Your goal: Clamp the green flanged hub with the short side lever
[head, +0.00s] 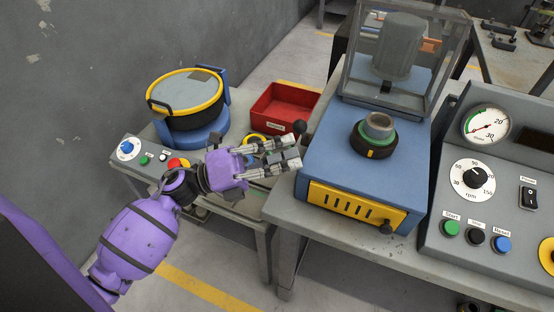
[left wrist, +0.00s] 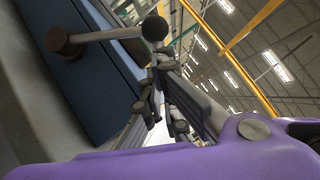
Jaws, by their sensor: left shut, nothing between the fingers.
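The green flanged hub (head: 378,127) sits upright in a black holder with a yellow mark, on top of the blue machine (head: 328,150). The short side lever's black ball knob (head: 299,126) shows at the machine's left side. In the left wrist view the lever (left wrist: 105,35) runs from a brown pivot on the blue wall to its ball. My left gripper (head: 294,150) is shut and empty beside the machine's left side, its tips just below the ball knob in the head view. I cannot tell whether they touch it. My right gripper is not in view.
A clear guard (head: 358,85) stands open behind the hub. A red bin (head: 284,108) and a yellow-rimmed round pot (head: 188,98) stand on the left bench. A control panel (head: 495,190) with gauge and buttons is at the right.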

